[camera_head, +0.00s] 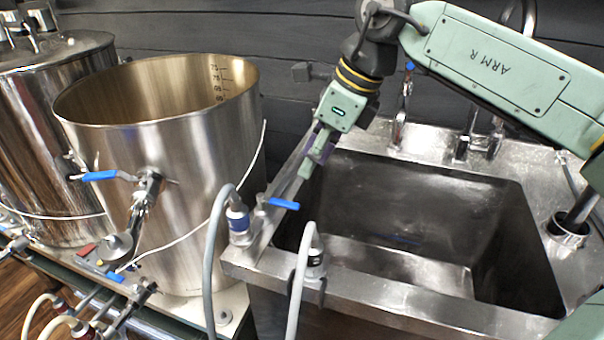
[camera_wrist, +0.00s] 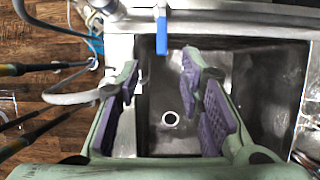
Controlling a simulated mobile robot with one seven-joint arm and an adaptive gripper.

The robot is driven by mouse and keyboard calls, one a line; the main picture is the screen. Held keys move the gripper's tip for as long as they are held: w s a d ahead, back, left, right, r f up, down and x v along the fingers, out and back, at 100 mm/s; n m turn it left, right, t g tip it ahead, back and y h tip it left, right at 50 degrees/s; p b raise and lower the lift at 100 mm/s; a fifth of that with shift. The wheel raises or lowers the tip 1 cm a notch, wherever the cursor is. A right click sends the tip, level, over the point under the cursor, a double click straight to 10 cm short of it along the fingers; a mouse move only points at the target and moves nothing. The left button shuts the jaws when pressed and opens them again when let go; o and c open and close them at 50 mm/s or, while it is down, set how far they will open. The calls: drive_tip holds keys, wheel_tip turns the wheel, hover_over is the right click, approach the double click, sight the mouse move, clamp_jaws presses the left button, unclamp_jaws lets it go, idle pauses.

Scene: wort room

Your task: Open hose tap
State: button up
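A tap with a blue lever handle (camera_head: 283,204) sits at the left rim of the steel sink (camera_head: 380,288), close to a grey hose fitting. A blue lever (camera_wrist: 162,36) also shows in the wrist view, beyond my fingertips, at the sink's edge. My gripper (camera_head: 312,160) is above the sink's left side, above and to the right of the lever in the head view. In the wrist view my gripper (camera_wrist: 160,72) is open, with purple pads apart and nothing between them. The lever is not touched.
Two grey hoses (camera_head: 213,260) (camera_head: 298,275) rise at the sink's front left. A large steel pot (camera_head: 190,150) with another blue-handled valve (camera_head: 100,176) stands left. Faucets (camera_head: 399,125) stand along the sink's back. The basin is open and mostly empty.

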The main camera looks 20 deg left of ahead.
sight(289, 203)
drive_tip(key=p+x, duration=0.1)
drive_tip(key=x, duration=0.9)
drive_tip(key=shift+w+f+p, duration=0.1)
drive_tip(key=shift+f+p, duration=0.25)
drive_tip(key=shift+c, duration=0.4)
clamp_jaws()
